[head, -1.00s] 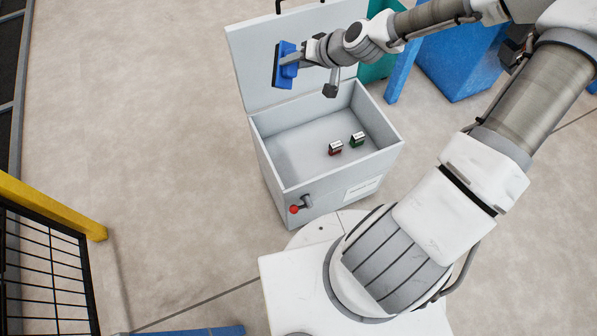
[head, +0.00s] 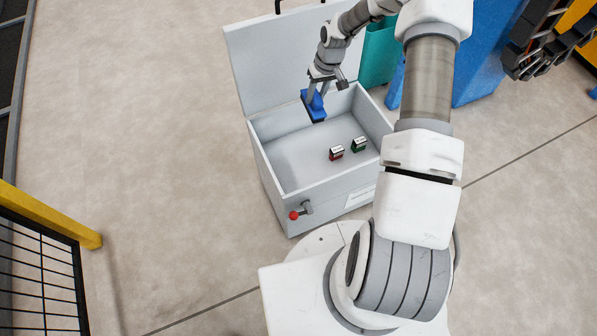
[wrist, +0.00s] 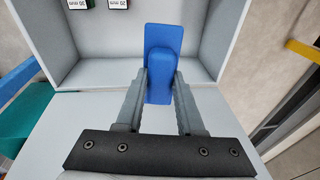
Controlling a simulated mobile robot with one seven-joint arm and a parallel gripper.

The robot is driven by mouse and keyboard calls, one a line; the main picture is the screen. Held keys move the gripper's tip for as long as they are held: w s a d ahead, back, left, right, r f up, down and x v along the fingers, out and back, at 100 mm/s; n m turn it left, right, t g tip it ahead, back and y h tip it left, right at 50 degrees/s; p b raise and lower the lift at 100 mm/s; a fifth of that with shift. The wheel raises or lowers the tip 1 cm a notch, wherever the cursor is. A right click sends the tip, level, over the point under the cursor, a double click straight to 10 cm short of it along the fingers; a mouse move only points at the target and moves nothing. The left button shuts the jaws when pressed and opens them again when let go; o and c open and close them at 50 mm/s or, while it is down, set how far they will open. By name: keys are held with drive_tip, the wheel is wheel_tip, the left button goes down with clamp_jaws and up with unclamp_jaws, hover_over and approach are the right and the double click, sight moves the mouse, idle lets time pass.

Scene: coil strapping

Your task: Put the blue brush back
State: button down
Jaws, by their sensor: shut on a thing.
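The blue brush (head: 316,110) is held at the back of the open grey box (head: 270,163), near its raised lid (head: 270,65). My gripper (head: 315,90) is shut on the brush. In the wrist view, the two fingers of my gripper (wrist: 160,85) close on the sides of the brush's raised blue grip, and the wider blue part of the brush (wrist: 165,38) extends beyond them. The brush appears inside or just above the box opening; its exact height over the floor of the box cannot be told.
A red-and-white block (head: 337,153) and a green-and-white block (head: 359,145) stand on the box floor at the right. The front left of the box floor is clear. A red-knobbed lever (head: 301,212) is on the front. A teal bin (head: 380,50) stands behind.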

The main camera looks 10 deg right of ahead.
wheel_tip(320, 180, down, 15)
drive_tip(key=d+g+h+b, duration=0.1)
drive_tip(key=d+h+b, duration=0.1)
drive_tip(key=shift+n, duration=0.3)
drive_tip(key=shift+s+a+f+b, duration=0.5)
drive_tip(key=shift+s+a+f, duration=0.6)
drive_tip(key=shift+a+f, duration=0.6)
drive_tip(key=shift+s+a+f+b, duration=0.5)
drive_tip(key=shift+s+a+f, duration=0.7)
drive_tip(key=shift+f, duration=0.75)
drive_tip(key=shift+s+a+f+b, duration=0.5)
drive_tip(key=shift+s+a+f, duration=0.5)
drive_tip(key=shift+a+f, duration=0.75)
drive_tip(key=shift+d+f, duration=0.15)
drive_tip(key=shift+f, duration=0.05)
drive_tip(key=c, duration=0.5)
unclamp_jaws()
